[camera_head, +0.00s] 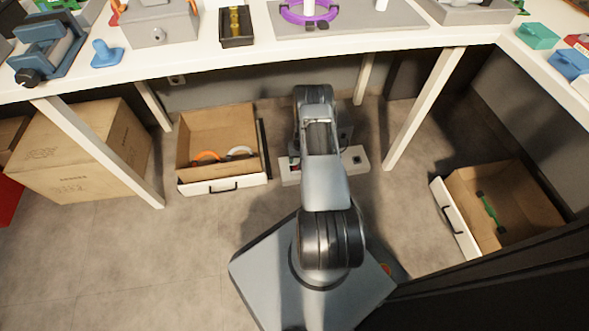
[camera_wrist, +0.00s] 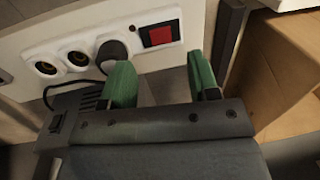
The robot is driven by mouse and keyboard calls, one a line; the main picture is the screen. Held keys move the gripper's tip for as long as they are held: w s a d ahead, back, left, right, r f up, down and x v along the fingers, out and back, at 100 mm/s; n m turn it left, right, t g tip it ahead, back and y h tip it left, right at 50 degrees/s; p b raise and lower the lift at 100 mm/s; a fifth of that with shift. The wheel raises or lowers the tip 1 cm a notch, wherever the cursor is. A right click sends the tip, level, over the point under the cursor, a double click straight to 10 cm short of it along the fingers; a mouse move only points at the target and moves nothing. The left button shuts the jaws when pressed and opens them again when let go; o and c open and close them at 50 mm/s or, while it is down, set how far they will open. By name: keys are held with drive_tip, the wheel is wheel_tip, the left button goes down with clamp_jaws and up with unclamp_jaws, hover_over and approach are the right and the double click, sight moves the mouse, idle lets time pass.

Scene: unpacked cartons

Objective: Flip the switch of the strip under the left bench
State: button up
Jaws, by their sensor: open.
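The white power strip (camera_head: 352,167) lies on the floor under the bench, partly covered by my arm in the head view. In the wrist view the strip (camera_wrist: 72,46) shows two empty round sockets, a dark round plug or knob (camera_wrist: 112,54) and a red rocker switch (camera_wrist: 160,36) in a dark frame. My gripper (camera_wrist: 163,78) is open and empty, its two green fingers spread. The switch lies just beyond the gap between the fingertips, and I see no clear contact. Which way the rocker is tilted I cannot tell. My arm hides the gripper in the head view.
An open drawer (camera_head: 223,186) with orange and white curved items stands left of the strip. A carton (camera_head: 85,150) is farther left. A bench leg (camera_head: 424,108) stands right of my arm, with another open drawer (camera_head: 455,220) beyond it. Dark cable (camera_wrist: 58,88) runs near the strip.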

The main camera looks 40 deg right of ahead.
sight(295, 168)
drive_tip(key=shift+w+a+f+b, duration=0.15)
drive_tip(key=shift+f+b, duration=0.45)
drive_tip(key=shift+f, duration=0.95)
drive_tip(key=shift+w+a+f+b, duration=0.15)
drive_tip(key=shift+f+b, duration=0.4)
drive_tip(key=shift+f, duration=0.95)
drive_tip(key=shift+s, duration=0.1)
drive_tip(key=shift+a, duration=0.1)
drive_tip(key=c, duration=0.9)
drive_tip(key=shift+a+g+h, duration=0.35)
drive_tip(key=shift+g+h, duration=0.25)
drive_tip(key=shift+h, duration=0.6)
drive_tip(key=o, duration=0.6)
drive_tip(key=shift+w+a, duration=0.1)
drive_tip(key=shift+w, duration=0.1)
drive_tip(key=o, duration=0.3)
drive_tip(key=shift+d, duration=0.2)
wheel_tip(295, 168, up, 14)
drive_tip(key=a+p, duration=0.1)
drive_tip(key=p, duration=0.5)
drive_tip(key=shift+w+a+f, duration=0.15)
drive_tip(key=shift+w+a, duration=0.2)
